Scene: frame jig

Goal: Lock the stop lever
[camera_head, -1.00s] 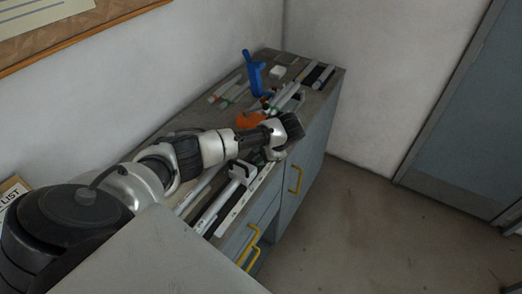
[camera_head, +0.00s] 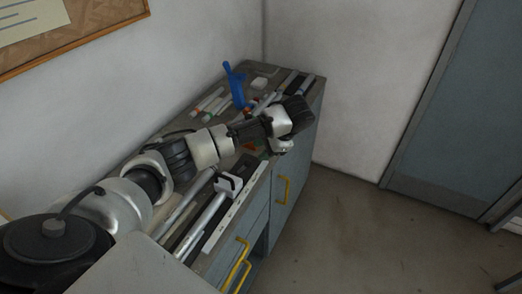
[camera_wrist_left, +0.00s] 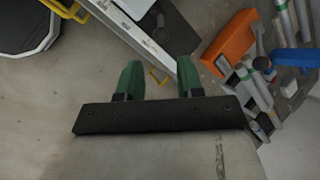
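A light stop block (camera_head: 229,184) sits on the white perforated rail (camera_head: 235,206) along the front of the bench top. In the left wrist view the rail (camera_wrist_left: 133,30) runs diagonally at the top, with the pale block (camera_wrist_left: 135,7) near the top edge. A small dark part (camera_wrist_left: 157,19) shows beside it; I cannot tell clearly whether this is the stop lever or how it is set. My left gripper (camera_wrist_left: 157,76) has two green fingers apart with nothing between them. It is near the bench's front edge, mostly hidden by my arm in the head view. My right gripper is not visible.
A blue tool (camera_head: 235,85) stands at the back of the bench, near several tubes. An orange object (camera_wrist_left: 229,45) lies right of my fingers in the wrist view. Yellow handles (camera_head: 283,190) stick out from the cabinet front.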

